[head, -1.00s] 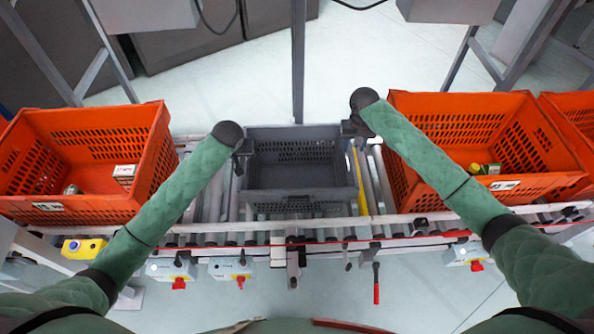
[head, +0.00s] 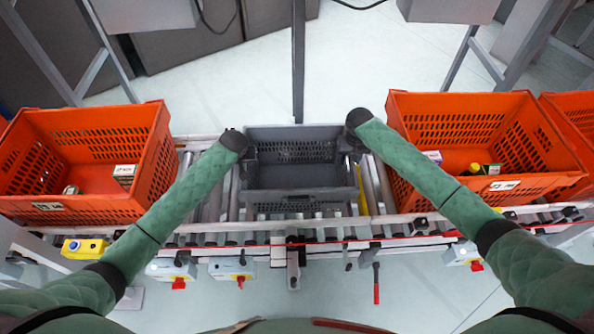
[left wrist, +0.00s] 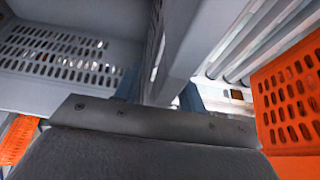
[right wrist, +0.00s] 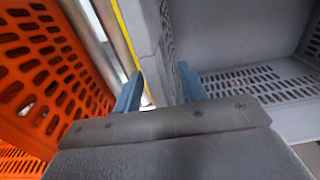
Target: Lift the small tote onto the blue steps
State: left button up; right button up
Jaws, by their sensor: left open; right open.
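The small grey tote (head: 296,174) stands empty on the roller conveyor, between two orange totes. My right gripper (right wrist: 162,88) is open, with its blue fingers on either side of the tote's wall (right wrist: 170,35) in the right wrist view. In the head view it is at the tote's right rim, mostly hidden by my arm. My left gripper (left wrist: 160,92) is open, with its fingers on both sides of the tote's opposite wall (left wrist: 177,50). In the head view my forearm hides it at the left rim. Contact cannot be told. No blue steps show.
Orange totes stand left (head: 88,200) and right (head: 470,186) of the grey tote, with small items inside; another (head: 572,115) is at the far right. The roller conveyor (head: 205,212) has a yellow button box (head: 84,248) and levers along its near edge. A grey post rises behind the tote.

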pick_arm(q)
grip_shut()
pick_arm(e)
grip_shut()
pick_arm(q)
jog(key=shift+a+r, duration=0.1)
jog(key=shift+r, duration=0.05)
pick_arm(e)
jog(key=shift+d+r, duration=0.1)
jog(key=shift+r, duration=0.05)
